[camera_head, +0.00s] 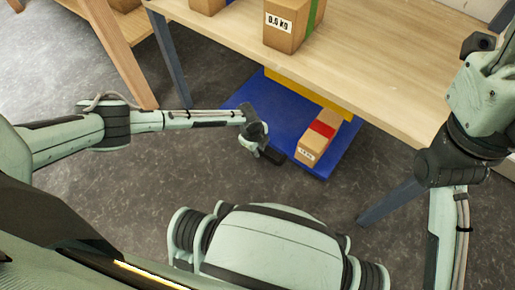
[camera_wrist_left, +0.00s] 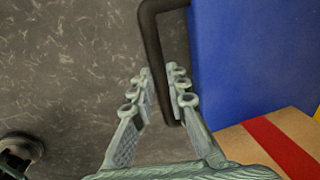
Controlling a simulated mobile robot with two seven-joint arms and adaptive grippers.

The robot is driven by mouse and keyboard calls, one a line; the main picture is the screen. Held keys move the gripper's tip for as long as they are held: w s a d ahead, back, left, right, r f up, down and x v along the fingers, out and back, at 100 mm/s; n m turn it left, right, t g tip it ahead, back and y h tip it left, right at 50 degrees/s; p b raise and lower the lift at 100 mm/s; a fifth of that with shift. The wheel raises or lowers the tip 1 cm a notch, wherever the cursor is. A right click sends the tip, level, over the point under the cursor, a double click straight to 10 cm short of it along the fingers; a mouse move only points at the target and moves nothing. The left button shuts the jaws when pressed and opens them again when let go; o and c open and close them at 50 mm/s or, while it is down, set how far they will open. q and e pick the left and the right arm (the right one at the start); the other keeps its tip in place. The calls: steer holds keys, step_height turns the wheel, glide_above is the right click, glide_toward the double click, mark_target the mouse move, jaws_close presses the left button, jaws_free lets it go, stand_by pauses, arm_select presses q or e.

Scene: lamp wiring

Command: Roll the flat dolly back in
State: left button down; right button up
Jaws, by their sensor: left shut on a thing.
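The flat dolly (camera_head: 238,97) has a blue deck and stands on the floor, partly under the wooden table. A dark bar handle (camera_wrist_left: 151,35) sticks out from its near edge. My left gripper (camera_head: 265,150) is at that near edge. In the left wrist view my left gripper (camera_wrist_left: 165,82) has its fingers on both sides of the handle bar, shut on it. The blue deck (camera_wrist_left: 250,55) is to the right there. A cardboard box with red tape (camera_head: 318,135) lies on the dolly. My right arm is at the right, but I see no right fingers.
The wooden table (camera_head: 375,60) stands over the dolly's far part, with grey legs (camera_head: 172,62) on either side. A yellow thing (camera_head: 300,90) shows under the table edge. The grey floor (camera_head: 200,160) in front is clear.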

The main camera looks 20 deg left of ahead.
arm_select(q)
steer(key=shift+w+r, duration=0.1)
steer(key=shift+w, duration=0.2)
steer(key=c, duration=1.5)
jaws_free()
steer(key=shift+d, duration=0.1)
steer(key=shift+s, duration=0.1)
steer(key=r, duration=0.4)
steer(key=s+r, duration=0.1)
steer(key=r, duration=0.2)
steer(key=s+r, duration=0.1)
steer(key=r, duration=0.3)
steer(key=shift+a+r, duration=0.35)
steer(key=shift+a, duration=0.05)
